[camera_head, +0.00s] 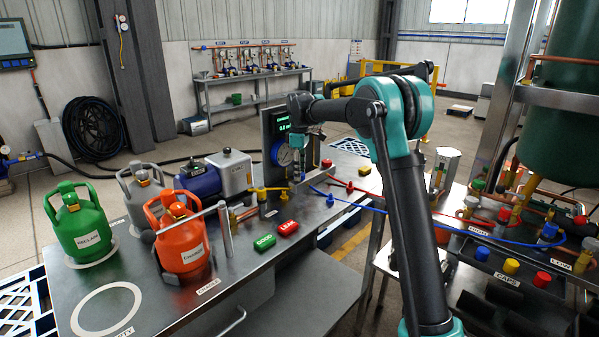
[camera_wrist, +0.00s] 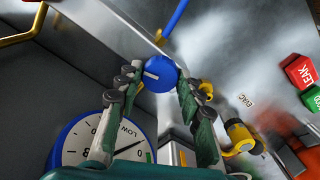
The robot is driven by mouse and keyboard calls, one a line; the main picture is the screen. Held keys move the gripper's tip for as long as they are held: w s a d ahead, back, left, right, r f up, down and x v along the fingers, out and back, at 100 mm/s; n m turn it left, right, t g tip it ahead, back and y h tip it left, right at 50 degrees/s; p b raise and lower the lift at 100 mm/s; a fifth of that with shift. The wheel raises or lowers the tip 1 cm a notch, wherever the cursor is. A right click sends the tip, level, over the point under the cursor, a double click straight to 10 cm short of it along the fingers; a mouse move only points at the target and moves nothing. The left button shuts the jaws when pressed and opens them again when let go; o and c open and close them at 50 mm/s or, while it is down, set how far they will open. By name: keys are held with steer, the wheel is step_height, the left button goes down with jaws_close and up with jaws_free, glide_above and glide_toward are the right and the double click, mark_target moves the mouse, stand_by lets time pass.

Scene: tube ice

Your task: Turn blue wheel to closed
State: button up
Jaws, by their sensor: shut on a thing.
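The blue wheel (camera_wrist: 160,72) is a round knob with a short white mark on its face. In the wrist view it sits between the two fingers of my gripper (camera_wrist: 158,86), which are shut on it from both sides. In the head view my gripper (camera_head: 299,160) points down at the manifold on the bench, and the wheel is hard to make out there. The blue-rimmed LOW gauge (camera_wrist: 101,143) is close beside the fingers in the wrist view. The mark's open or closed label is not readable.
The gauge panel (camera_head: 271,140) stands just left of my gripper in the head view. A yellow valve (camera_wrist: 241,136) is near the right finger. Blue and red hoses (camera_head: 345,203) cross to the right. Orange (camera_head: 185,245) and green (camera_head: 80,237) cylinders stand on the left.

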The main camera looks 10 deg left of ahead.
steer(key=m, duration=0.5)
steer(key=shift+m, duration=0.3)
steer(key=m, duration=1)
steer(key=shift+m, duration=0.4)
steer(key=m, duration=0.4)
steer(key=shift+m, duration=0.4)
steer(key=o, duration=1.2)
steer(key=shift+c, duration=0.2)
steer(key=shift+r, duration=0.1)
step_height(320, 180, up, 12)
